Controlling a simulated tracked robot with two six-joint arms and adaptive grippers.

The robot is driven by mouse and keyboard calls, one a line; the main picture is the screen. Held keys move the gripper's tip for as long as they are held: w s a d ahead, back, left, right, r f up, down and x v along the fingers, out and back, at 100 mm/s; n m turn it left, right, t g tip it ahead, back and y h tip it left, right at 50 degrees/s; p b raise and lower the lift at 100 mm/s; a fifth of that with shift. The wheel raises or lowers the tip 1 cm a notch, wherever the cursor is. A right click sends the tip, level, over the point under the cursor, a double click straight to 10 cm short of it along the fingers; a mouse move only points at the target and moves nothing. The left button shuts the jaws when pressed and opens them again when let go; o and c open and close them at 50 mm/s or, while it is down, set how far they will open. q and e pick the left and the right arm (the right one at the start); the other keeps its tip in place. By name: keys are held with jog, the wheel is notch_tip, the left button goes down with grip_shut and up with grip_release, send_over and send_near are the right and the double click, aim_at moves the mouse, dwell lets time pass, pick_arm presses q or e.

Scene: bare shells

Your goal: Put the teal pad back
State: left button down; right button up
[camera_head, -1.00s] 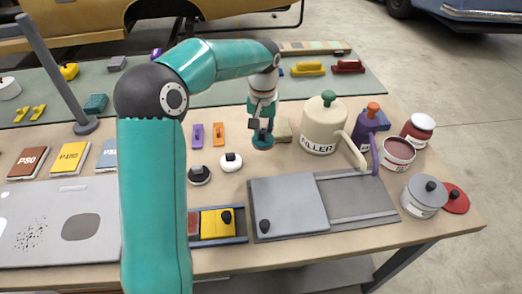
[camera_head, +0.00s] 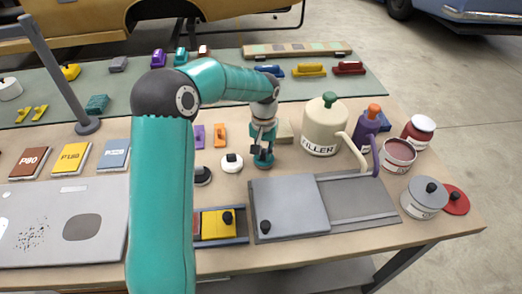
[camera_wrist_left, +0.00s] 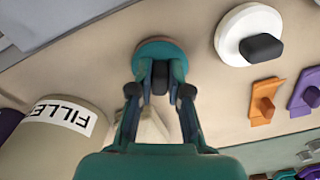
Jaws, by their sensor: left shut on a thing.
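The teal pad is a round disc with a dark knob on top. It shows at the tip of my left gripper in the head view, and the wrist view shows its rim (camera_wrist_left: 160,44) more clearly. My left gripper (camera_head: 263,150) is shut on the knob, and its two fingers (camera_wrist_left: 160,88) close around it in the wrist view. The pad is over the table right of a white round pad (camera_head: 231,163). I cannot tell whether it touches the table. My right gripper is not in view.
A dark round pad (camera_head: 202,175) is partly hidden by my arm. The cream filler can (camera_head: 322,128) stands close right of the gripper, with a beige block (camera_head: 284,132) behind. A grey plate (camera_head: 289,203) lies in front. Purple and orange scrapers (camera_head: 220,135) lie behind the white pad.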

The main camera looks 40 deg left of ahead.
aim_at(263, 152)
pick_arm(q)
jog(key=c, duration=1.1)
grip_release()
notch_tip(263, 152, up, 12)
jog(key=shift+r, duration=0.15)
jog(key=shift+s, duration=0.1)
